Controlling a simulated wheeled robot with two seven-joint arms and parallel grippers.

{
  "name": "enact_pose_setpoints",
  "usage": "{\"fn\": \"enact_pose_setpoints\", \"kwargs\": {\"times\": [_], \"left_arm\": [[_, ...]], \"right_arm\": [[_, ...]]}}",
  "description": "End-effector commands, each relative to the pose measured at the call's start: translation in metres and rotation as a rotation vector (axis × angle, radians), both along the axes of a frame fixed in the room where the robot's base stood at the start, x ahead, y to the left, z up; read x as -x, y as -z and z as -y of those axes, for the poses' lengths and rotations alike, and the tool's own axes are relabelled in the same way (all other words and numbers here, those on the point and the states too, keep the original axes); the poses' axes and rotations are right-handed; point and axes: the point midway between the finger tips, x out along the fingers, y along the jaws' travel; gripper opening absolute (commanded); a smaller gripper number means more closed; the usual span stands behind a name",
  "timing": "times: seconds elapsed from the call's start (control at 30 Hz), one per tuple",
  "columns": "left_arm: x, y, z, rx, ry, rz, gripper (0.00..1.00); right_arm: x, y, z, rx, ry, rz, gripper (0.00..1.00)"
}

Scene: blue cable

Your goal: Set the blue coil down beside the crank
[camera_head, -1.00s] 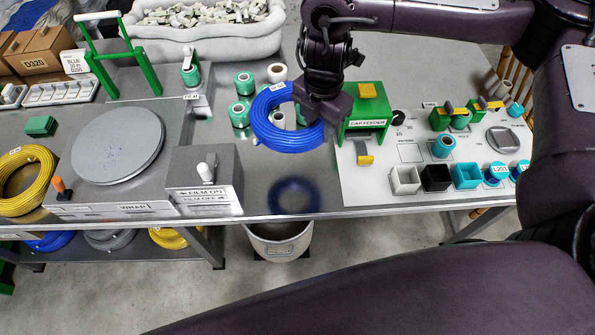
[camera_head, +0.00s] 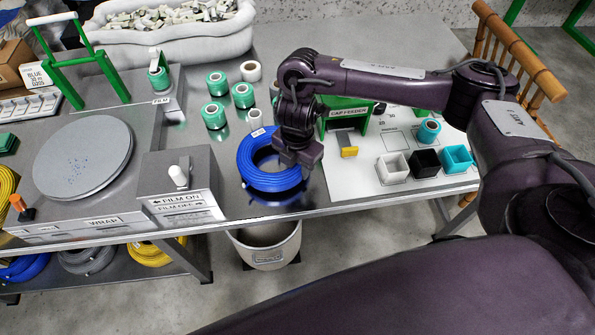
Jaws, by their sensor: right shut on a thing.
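The blue coil (camera_head: 270,183) is a ring of blue cable with a small white label on its far side. My right gripper (camera_head: 290,168) is shut on the coil's right side. The coil is over the bare metal table between the film switch box and the white panel, low above its dark shadow; I cannot tell whether it touches the table. No part is marked as a crank. A small orange-topped handle (camera_head: 17,203) stands at the left on the wrap station, beside the round grey turntable (camera_head: 83,157). My left gripper is not in view.
The film switch box (camera_head: 180,182) stands left of the coil. Several green rolls (camera_head: 215,115) stand behind it. The green cap feeder (camera_head: 345,113) and small open boxes (camera_head: 393,166) are on the right. A bin (camera_head: 266,245) is below the table's front edge.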

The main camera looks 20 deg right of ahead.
Motion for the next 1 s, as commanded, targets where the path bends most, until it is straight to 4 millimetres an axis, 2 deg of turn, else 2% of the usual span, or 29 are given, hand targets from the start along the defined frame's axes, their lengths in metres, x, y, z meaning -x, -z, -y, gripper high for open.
{"fn": "enact_pose_setpoints", "kwargs": {"times": [0.03, 0.1, 0.5, 0.53, 0.67, 0.7, 1.0], "left_arm": [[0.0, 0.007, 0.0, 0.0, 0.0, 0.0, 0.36], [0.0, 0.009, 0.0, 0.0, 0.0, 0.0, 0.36], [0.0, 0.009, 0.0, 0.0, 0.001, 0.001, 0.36], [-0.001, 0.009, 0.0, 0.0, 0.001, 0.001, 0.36], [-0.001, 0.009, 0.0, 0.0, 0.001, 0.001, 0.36], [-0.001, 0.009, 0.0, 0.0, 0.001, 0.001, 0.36], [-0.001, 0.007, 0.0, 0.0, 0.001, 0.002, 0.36]], "right_arm": [[0.0, 0.011, -0.001, -0.004, 0.0, 0.0, 0.0], [-0.001, 0.016, -0.001, -0.003, 0.002, 0.002, 0.0], [-0.001, 0.019, 0.0, -0.001, 0.001, 0.003, 0.0], [0.0, 0.021, 0.0, 0.0, 0.0, 0.0, 0.33], [0.0, 0.02, 0.0, 0.0, 0.0, 0.0, 0.5], [0.0, 0.02, 0.0, 0.0, 0.0, 0.0, 0.54], [0.0, 0.017, 0.0, 0.0, 0.0, 0.001, 0.54]]}}
